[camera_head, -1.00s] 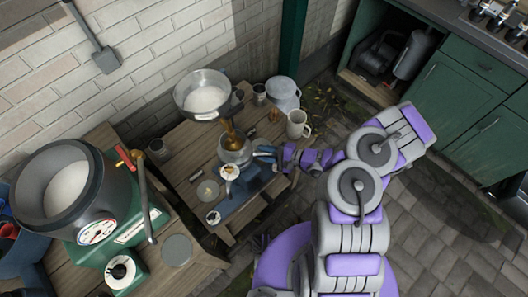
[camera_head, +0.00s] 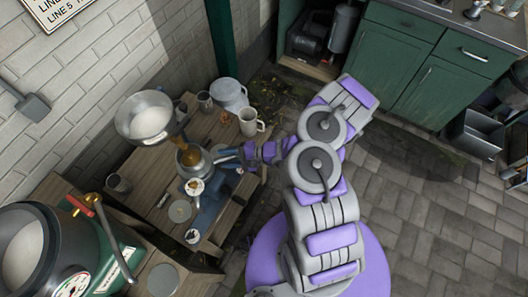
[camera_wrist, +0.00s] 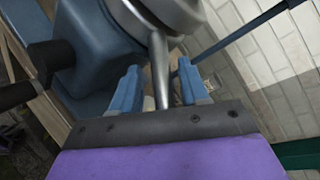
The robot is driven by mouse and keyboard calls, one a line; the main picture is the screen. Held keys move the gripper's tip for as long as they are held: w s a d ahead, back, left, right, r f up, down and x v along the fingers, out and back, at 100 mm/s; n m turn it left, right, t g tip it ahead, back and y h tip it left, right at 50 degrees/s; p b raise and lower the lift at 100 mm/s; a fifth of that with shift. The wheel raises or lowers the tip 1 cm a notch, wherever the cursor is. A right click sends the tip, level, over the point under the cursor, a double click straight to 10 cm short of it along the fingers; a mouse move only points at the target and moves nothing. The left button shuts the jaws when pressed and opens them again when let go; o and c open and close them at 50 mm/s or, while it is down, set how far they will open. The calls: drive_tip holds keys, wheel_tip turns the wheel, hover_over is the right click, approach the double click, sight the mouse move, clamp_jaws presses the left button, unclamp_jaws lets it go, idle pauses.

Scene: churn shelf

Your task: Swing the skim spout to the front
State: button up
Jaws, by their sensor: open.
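A small cream separator stands on the wooden table in the head view, with a wide silver bowl (camera_head: 146,118) on top and a rounded metal body (camera_head: 190,161) below. In the wrist view a thin grey metal spout tube (camera_wrist: 160,72) runs down from the round metal body (camera_wrist: 176,12), beside a blue base (camera_wrist: 92,45). My gripper (camera_wrist: 157,88) is open, with one blue finger on each side of the tube. I cannot tell whether either finger touches it. In the head view my gripper (camera_head: 227,156) is at the right side of the separator.
A large dark drum (camera_head: 42,247) on a green stand is at lower left. A dark handle (camera_wrist: 20,95) juts out at left in the wrist view. Paved floor is clear at right.

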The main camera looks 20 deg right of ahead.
drive_tip(key=p+v, duration=0.4)
drive_tip(key=v, duration=1.3)
drive_tip(key=shift+d+f+p, duration=0.15)
drive_tip(key=shift+d+p, duration=0.05)
drive_tip(key=shift+p, duration=0.1)
drive_tip(key=shift+w, duration=0.1)
drive_tip(key=s+a+r+n+g+h, duration=0.15)
drive_tip(key=a+r+n+g, duration=0.3)
drive_tip(key=r, duration=0.65)
drive_tip(key=s+a+r+n+g+h, duration=0.15)
drive_tip(key=a+r+n+g, duration=0.3)
drive_tip(key=r, duration=0.65)
drive_tip(key=s+d+r+n+t+h, duration=0.1)
drive_tip(key=s+d+r+h, duration=0.2)
drive_tip(key=s, duration=0.6)
drive_tip(key=s+d+r+t+h, duration=0.1)
drive_tip(key=s+d+r+h, duration=0.3)
drive_tip(key=s+r+h, duration=0.4)
drive_tip(key=shift+s+d+r+n+t, duration=0.2)
drive_tip(key=shift+s+r+n+t, duration=0.15)
drive_tip(key=shift+s+r, duration=0.55)
drive_tip(key=shift+a, duration=0.1)
